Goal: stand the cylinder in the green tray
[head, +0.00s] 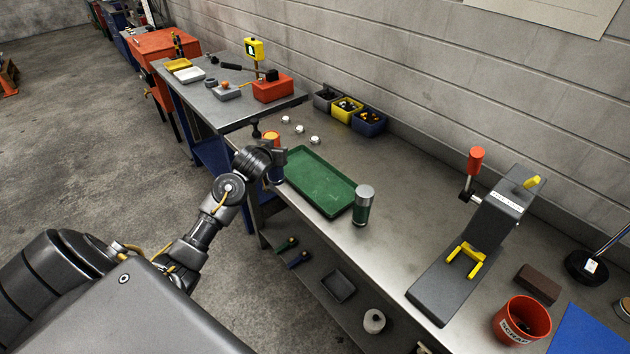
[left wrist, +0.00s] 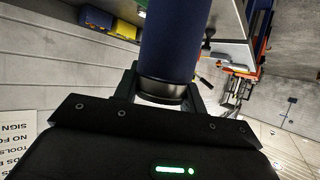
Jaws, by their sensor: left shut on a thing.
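The green tray (head: 322,182) lies empty on the metal bench. My left gripper (head: 273,157) is just left of the tray's far left corner, shut on a dark blue cylinder with an orange top (head: 271,136). In the left wrist view the blue cylinder (left wrist: 172,42) is between the fingers, with a black end towards the palm. The gripper hides part of it in the head view, and I cannot tell whether it touches the bench. A second cylinder, dark green with a silver top (head: 363,205), stands upright beside the tray's right end. My right gripper is out of view.
Several small white parts (head: 300,129) lie behind the tray. Grey, yellow and blue bins (head: 347,108) stand along the wall. A grey fixture with yellow prongs (head: 470,250) and a red pot (head: 520,320) are at the right. Bare bench lies between the green cylinder and the fixture.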

